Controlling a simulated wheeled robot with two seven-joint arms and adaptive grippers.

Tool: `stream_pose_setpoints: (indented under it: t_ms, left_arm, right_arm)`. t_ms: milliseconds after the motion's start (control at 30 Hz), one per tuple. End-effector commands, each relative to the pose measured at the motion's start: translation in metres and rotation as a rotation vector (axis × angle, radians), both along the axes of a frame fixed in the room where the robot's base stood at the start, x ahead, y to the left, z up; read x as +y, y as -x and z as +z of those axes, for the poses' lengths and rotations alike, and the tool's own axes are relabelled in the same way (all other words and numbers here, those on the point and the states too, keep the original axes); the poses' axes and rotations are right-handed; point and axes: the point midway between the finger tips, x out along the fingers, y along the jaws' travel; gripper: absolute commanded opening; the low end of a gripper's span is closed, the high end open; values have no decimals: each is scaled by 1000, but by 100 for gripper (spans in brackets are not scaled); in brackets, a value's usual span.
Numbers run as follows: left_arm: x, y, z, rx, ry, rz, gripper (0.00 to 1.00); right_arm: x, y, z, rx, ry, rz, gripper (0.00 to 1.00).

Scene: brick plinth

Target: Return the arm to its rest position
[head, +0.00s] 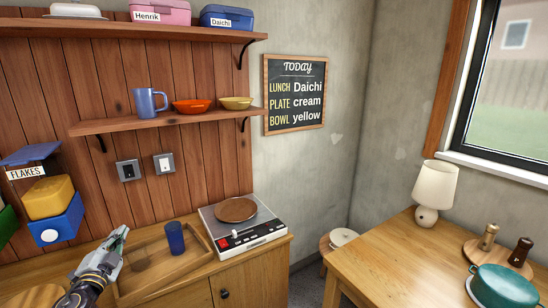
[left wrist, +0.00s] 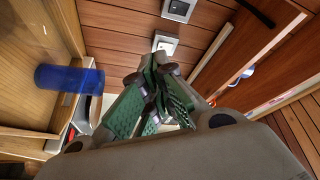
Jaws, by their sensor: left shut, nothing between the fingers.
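My left gripper (head: 118,238) reaches in from the lower left of the head view, above the counter at the left end of the wooden tray (head: 160,280). Its green-padded fingers also show in the left wrist view (left wrist: 155,92), shut together with nothing between them. A blue cup (head: 175,238) stands in the tray, to the right of the gripper and apart from it. The cup also shows at the left of the left wrist view (left wrist: 70,78). My right gripper is in neither view.
The lower shelf (head: 170,122) holds a blue mug (head: 150,101) and two bowls. A table with a lamp (head: 434,190) and teal pot (head: 502,287) is at the right.

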Motion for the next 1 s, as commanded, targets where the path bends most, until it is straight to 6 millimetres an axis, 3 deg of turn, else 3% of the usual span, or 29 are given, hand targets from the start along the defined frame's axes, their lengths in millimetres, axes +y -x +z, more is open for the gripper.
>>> stream_pose_setpoints:
  t_ms: [267, 467, 800, 1000]
  left_arm:
    - [-17, 41, -72, 147, 254, 177, 0]
    - [-41, 79, -126, 307, 421, 287, 0]
    - [-113, 159, -204, 664, 672, 403, 0]
    - [-164, 208, -229, 888, 786, 414, 0]
  right_arm:
    - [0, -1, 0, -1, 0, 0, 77]
    - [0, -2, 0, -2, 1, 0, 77]
    - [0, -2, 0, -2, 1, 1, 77]
    - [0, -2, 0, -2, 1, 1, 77]
